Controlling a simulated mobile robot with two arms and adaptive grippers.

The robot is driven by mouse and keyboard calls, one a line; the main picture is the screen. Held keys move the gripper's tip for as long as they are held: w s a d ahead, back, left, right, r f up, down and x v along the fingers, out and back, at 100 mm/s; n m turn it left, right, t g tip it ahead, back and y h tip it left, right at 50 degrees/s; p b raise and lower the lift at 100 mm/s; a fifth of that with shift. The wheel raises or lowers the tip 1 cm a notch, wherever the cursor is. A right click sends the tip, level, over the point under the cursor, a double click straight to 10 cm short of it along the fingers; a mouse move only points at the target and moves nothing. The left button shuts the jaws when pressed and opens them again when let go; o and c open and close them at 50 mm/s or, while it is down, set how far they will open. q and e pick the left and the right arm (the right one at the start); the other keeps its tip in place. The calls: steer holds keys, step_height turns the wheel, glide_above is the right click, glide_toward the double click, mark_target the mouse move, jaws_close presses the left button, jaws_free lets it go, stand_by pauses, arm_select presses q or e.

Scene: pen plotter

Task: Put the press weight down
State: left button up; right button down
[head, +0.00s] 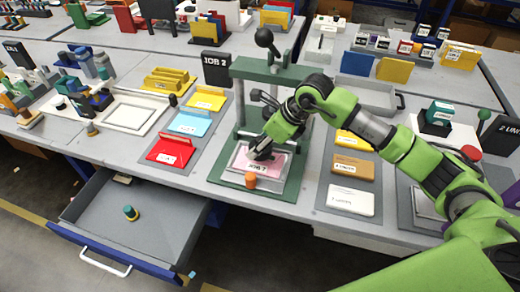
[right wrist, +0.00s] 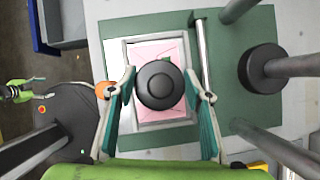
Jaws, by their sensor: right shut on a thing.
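My right gripper (head: 262,150) is over the green press base (head: 283,190). In the right wrist view, my right gripper (right wrist: 162,88) is shut on the press weight (right wrist: 160,85), which shows as a round black knob between the fingers. It is over a pink sheet (head: 272,166) in a pale metal frame (head: 233,161). Whether the weight touches the sheet cannot be told. The sheet also shows in the right wrist view (right wrist: 150,112). A small green arm end, seemingly my left gripper (right wrist: 18,91), is far off at the left edge; its jaws are unclear.
The press posts (head: 240,105) and crossbar stand close behind the gripper. An orange knob (head: 250,180) is at the frame's front edge. An open drawer (head: 100,225) juts out at front left, holding a green and yellow piece (head: 130,213). Coloured trays flank the press.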

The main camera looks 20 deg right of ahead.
steer(key=shift+w+f, duration=0.25)
steer(key=shift+f, duration=0.2)
step_height(320, 180, down, 2)
steer(key=shift+f+p, duration=0.25)
steer(key=shift+p, duration=0.4)
steer(key=c, duration=1.1)
jaws_free()
steer(key=shift+f, duration=0.15)
steer(key=shift+o, duration=0.2)
steer(key=shift+s, duration=0.1)
steer(key=shift+d, duration=0.1)
steer(key=b+v, duration=0.2)
steer(key=v, duration=1)
